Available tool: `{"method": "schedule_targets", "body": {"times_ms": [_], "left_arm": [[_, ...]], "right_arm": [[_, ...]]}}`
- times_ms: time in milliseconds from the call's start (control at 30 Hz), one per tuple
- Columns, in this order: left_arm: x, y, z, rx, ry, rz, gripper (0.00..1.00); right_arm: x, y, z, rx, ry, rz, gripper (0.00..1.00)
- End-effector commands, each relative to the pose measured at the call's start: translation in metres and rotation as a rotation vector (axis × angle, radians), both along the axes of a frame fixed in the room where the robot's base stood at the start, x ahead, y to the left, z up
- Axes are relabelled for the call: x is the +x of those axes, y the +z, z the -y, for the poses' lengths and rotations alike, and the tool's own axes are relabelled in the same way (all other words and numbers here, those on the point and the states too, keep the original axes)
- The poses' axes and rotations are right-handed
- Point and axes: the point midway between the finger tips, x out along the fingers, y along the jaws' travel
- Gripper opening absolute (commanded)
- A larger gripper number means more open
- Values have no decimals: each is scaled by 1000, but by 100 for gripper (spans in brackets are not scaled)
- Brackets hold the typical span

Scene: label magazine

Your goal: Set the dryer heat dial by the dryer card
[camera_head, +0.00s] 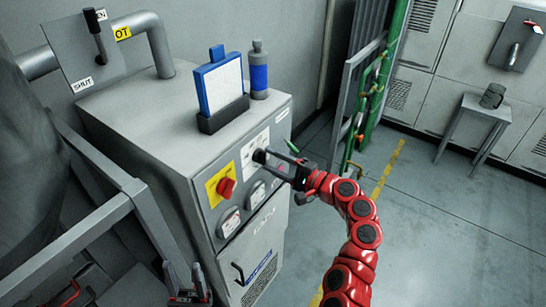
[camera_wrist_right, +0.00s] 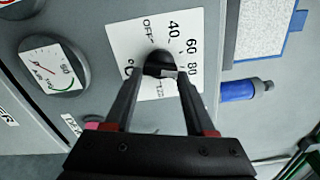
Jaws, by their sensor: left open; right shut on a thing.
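The heat dial is a black knob (camera_wrist_right: 160,64) on a white plate (camera_wrist_right: 127,38) marked OFF, 40, 60, 80 and more. In the head view the dial (camera_head: 260,155) is on the upper front of the grey dryer cabinet (camera_head: 130,110). My right gripper (camera_wrist_right: 160,75) is shut on the knob, one finger on each side. It also shows in the head view (camera_head: 268,160). The knob's exact setting is hard to tell. The dryer card (camera_head: 222,85), white with a blue frame, stands upright in a dark holder; its writing is unreadable. My left gripper (camera_head: 190,290) is open and empty, low at the bottom.
A red knob on a yellow plate (camera_head: 226,187) and round gauges (camera_head: 229,223) share the panel. A blue and grey bottle (camera_head: 259,72) stands beside the card. A grey railing (camera_head: 75,245) is at the left. A stool (camera_head: 485,112) stands far right; the floor between is clear.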

Motion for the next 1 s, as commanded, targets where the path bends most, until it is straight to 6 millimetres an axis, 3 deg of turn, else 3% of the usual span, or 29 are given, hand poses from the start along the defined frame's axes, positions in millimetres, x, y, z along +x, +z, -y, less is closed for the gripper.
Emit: {"method": "schedule_targets", "body": {"times_ms": [733, 767, 900, 1000], "left_arm": [[0, 7, 0, 0, 0, 0, 50], [0, 7, 0, 0, 0, 0, 50], [0, 7, 0, 0, 0, 0, 50], [0, 7, 0, 0, 0, 0, 50]], "right_arm": [[0, -1, 0, 55, -1, -75, 0], [0, -1, 0, 55, -1, -75, 57], [0, -1, 0, 55, -1, -75, 82], [0, -1, 0, 55, 0, -75, 85]]}}
